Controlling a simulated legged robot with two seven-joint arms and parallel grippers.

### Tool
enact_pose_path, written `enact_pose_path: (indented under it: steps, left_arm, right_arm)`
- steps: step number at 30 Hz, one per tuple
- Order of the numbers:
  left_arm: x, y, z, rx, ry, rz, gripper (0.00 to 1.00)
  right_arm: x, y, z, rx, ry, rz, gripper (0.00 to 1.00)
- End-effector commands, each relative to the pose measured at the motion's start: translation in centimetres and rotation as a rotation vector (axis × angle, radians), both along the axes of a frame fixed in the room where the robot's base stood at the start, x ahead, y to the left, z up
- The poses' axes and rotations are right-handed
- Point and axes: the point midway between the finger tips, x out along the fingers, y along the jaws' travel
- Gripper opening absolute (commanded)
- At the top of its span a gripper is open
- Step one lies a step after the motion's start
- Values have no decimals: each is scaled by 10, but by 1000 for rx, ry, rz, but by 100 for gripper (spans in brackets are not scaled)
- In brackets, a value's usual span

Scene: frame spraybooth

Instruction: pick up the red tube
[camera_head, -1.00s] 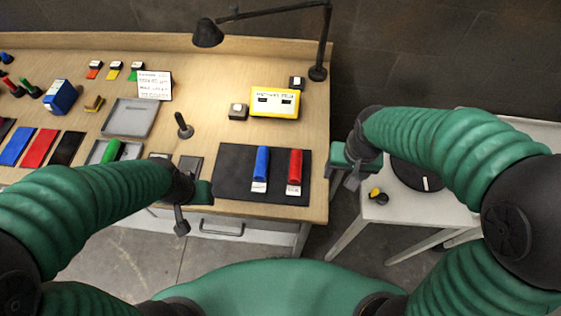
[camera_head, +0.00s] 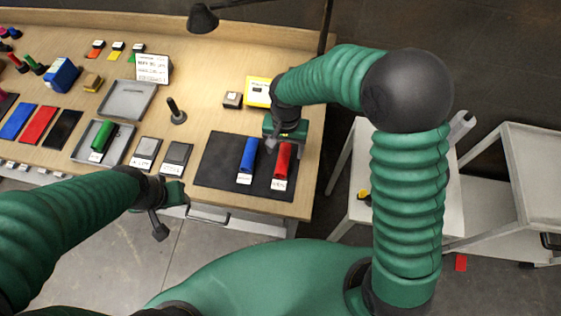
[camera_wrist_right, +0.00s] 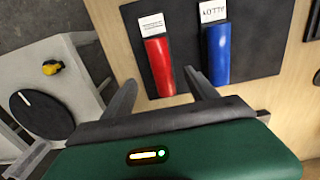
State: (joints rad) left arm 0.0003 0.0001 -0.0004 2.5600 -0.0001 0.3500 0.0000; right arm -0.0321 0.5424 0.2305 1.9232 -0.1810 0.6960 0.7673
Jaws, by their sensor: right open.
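The red tube (camera_head: 283,160) lies on the dark mat (camera_head: 217,162) near the right end of the wooden bench, beside the blue tube (camera_head: 249,154). Each has a white label at its near end. My right gripper (camera_head: 281,141) is above the far end of the red tube. In the right wrist view the red tube (camera_wrist_right: 158,66) shows ahead of and between the open, empty fingers of my right gripper (camera_wrist_right: 163,92), and the blue tube (camera_wrist_right: 217,53) is beside it. My left gripper (camera_head: 172,208) hangs in front of the bench edge; its jaws are too small to read.
A yellow device (camera_head: 257,91) and a desk lamp (camera_head: 203,18) stand behind the mat. A green tube (camera_head: 103,136) lies in a grey tray (camera_head: 126,150) at left. A white side table (camera_head: 343,190) stands right of the bench.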

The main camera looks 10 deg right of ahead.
Motion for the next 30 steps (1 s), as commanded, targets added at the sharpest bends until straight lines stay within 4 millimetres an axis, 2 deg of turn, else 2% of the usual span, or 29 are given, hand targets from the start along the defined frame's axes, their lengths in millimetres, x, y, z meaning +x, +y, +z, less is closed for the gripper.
enact_pose_path:
  steps: [5,12,15,20,23,30]
  left_arm:
    - [0,0,2,0,0,-1,43]
    - [0,0,7,0,0,-1,43]
    - [0,0,7,0,0,-1,43]
    - [0,0,7,0,0,0,43]
    - [0,0,7,0,0,0,43]
    - [0,0,7,0,0,-1,43]
  right_arm:
    - [-1,3,-19,-2,1,1,67]
    - [-3,13,-59,-4,2,2,67]
    - [-2,12,-66,-4,-1,2,67]
    - [-2,11,-66,-2,-1,1,67]
    - [-2,9,-66,-1,-2,1,57]
    - [-2,10,-66,-2,-1,1,25]
